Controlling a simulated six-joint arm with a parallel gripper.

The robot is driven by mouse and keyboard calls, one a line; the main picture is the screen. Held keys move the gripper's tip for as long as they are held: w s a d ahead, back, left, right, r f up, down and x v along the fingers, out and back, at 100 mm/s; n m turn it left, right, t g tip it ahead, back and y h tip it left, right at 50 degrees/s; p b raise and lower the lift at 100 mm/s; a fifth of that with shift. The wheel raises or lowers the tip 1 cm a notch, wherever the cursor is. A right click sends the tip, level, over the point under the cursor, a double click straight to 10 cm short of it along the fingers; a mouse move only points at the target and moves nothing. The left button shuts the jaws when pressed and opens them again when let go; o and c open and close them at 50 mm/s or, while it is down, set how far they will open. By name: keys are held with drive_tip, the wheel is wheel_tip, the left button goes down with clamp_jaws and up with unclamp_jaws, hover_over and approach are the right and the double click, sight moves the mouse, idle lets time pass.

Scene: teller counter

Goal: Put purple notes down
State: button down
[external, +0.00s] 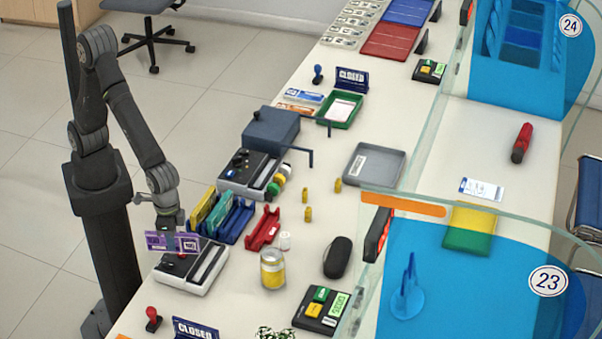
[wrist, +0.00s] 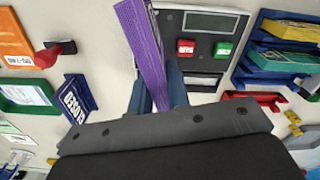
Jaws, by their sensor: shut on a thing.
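My gripper (external: 172,226) is shut on the purple notes (external: 160,241), which hang upright below it at the counter's left edge. In the wrist view the purple notes (wrist: 142,42) stand between the blue fingers (wrist: 165,88). The notes are above or just in front of a grey and white machine (external: 207,270); I cannot tell whether they touch it. In the wrist view this machine (wrist: 200,22) has a red and a green button. A blue rack (external: 236,222) with yellow and green notes and an empty-looking red holder (external: 263,229) stand behind it.
A coin-filled jar (external: 272,270), a black case (external: 337,257) and a keypad (external: 321,311) stand to the right. A red stamp (external: 153,319) and a CLOSED sign (external: 195,329) are near the front. A grey tray (external: 375,165) and glass screen lie farther right. Clear counter surrounds the small yellow pieces (external: 307,214).

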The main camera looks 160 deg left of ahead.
drive_tip(key=w+d+m, duration=0.2)
drive_tip(key=d+m, duration=0.4)
drive_tip(key=w+d+f+m, duration=0.1)
drive_tip(key=w+d+m, duration=0.2)
drive_tip(key=d+m, duration=0.3)
drive_tip(key=shift+d, duration=0.75)
drive_tip(key=shift+a+f, duration=0.1)
drive_tip(key=shift+a, duration=0.05)
